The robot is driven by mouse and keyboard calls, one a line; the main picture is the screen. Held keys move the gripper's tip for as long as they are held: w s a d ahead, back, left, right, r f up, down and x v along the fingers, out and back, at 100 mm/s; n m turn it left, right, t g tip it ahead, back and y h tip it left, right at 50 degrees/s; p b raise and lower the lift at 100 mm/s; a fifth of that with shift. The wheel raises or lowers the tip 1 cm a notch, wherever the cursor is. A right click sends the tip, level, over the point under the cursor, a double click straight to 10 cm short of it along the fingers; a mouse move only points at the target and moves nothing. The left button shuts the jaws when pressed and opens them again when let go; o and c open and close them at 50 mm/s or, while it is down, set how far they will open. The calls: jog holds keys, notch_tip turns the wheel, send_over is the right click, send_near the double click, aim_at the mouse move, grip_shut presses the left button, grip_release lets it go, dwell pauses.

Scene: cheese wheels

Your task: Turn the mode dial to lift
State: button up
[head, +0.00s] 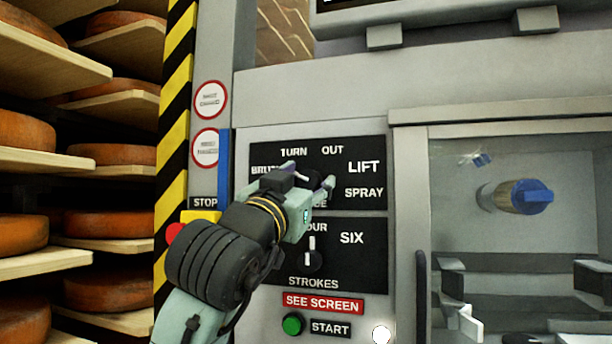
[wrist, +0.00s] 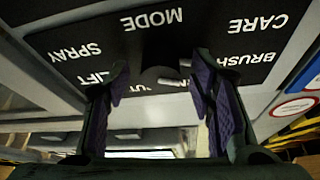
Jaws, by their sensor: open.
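The mode dial (wrist: 157,74) is a dark knob on a black label plate, between my fingers in the wrist view, where the lettering appears upside down. A pale pointer mark shows on its BRUSH side, but its exact setting is hard to tell. The LIFT label (head: 364,167) is at the plate's right in the head view, above SPRAY. My gripper (head: 309,178) is in front of the plate and mostly hides the dial there. In the wrist view my gripper (wrist: 161,80) is open, with one purple-padded finger on each side of the dial. Contact cannot be told.
A green start button (head: 293,324) and red stop button (head: 175,233) are nearby. A glazed cabinet (head: 408,150) stands right. Shelves of cheese wheels (head: 110,225) stand left, beyond a striped post (head: 172,110).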

jog(key=shift+w+d, duration=0.1)
jog(key=shift+w, duration=0.1)
jog(key=c, duration=1.1)
